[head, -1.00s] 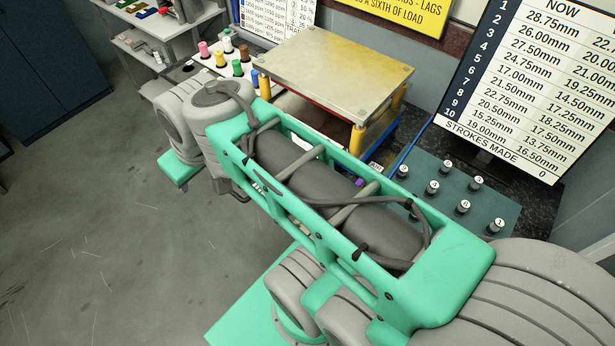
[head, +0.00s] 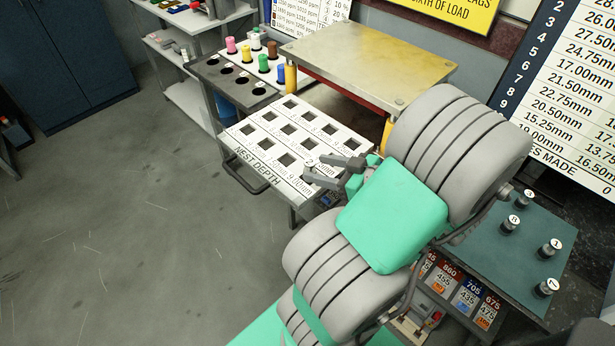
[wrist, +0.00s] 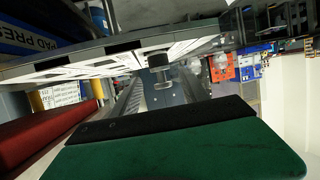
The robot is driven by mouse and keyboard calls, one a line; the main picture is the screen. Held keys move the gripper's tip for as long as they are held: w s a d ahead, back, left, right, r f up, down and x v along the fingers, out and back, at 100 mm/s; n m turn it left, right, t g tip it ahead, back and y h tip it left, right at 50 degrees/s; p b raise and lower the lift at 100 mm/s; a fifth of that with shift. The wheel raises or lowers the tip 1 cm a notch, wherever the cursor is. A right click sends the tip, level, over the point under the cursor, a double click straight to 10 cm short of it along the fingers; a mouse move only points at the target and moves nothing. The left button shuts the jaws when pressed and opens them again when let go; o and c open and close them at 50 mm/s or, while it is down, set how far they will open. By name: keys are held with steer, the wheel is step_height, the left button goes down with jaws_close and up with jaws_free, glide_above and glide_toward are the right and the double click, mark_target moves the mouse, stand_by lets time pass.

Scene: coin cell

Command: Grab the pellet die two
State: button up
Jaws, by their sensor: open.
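Pellet die two (head: 311,162), a small dark cylinder with a white top marked 2, stands at the front right of the white nest depth board (head: 232,137). My gripper (head: 319,169) is open right beside it, its grey fingers reaching left toward the die. In the wrist view a small dark cylinder (wrist: 158,62), seemingly the same die, shows between the tips of my open gripper (wrist: 160,78). I cannot tell whether either finger touches it. The die's lower part is hidden in the head view.
Several numbered dies, such as die 8 (head: 514,221), stand on the teal mat (head: 490,258) at right. A raised metal-topped platform (head: 365,62) stands behind the board. The floor at left is clear.

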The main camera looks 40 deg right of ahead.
mark_target(300, 172)
steer(key=p+x, duration=0.1)
steer(key=x, duration=0.4)
steer(key=shift+w+a, duration=0.2)
steer(key=shift+w, duration=0.15)
steer(key=shift+w+f, duration=0.2)
steer(key=shift+w, duration=0.2)
steer(key=shift+c, duration=0.3)
jaws_close()
